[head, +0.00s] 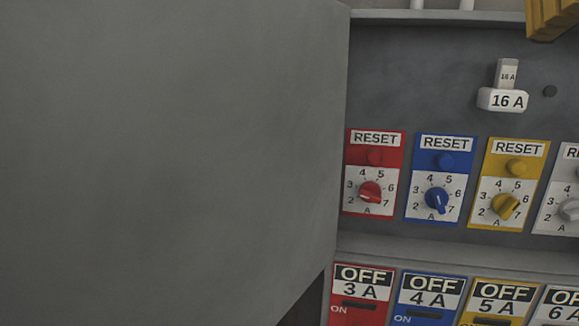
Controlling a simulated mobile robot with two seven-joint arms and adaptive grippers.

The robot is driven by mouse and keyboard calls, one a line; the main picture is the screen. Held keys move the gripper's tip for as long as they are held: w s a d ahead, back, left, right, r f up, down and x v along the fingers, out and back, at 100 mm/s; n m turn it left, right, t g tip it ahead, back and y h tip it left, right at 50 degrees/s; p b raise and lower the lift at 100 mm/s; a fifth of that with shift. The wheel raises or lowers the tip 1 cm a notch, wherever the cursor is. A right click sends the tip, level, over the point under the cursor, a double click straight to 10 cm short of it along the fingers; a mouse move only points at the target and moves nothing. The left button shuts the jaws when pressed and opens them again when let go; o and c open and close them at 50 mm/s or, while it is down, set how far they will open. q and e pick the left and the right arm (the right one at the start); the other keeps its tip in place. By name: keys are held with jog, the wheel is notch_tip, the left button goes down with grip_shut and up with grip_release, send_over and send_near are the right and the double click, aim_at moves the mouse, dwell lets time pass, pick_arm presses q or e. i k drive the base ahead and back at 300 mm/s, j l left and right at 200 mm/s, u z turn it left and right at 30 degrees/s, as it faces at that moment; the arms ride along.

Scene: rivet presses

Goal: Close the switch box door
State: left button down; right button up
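The switch box door (165,150) is a large plain grey panel filling the left side of the head view. It stands open, and its right edge overlaps the left side of the switch box interior (420,80). The hinge and handle do not show. Neither of my grippers is in view.
Inside the box are red (375,172), blue (441,178) and yellow (507,182) RESET dial units, with a white one cut off at right. A white 16 A block (503,99) sits above them. OFF switches (430,300) line the bottom. A yellow part (551,17) shows top right.

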aim_at(163, 162)
jog(key=k+j, duration=0.95)
jog(key=j, duration=0.1)
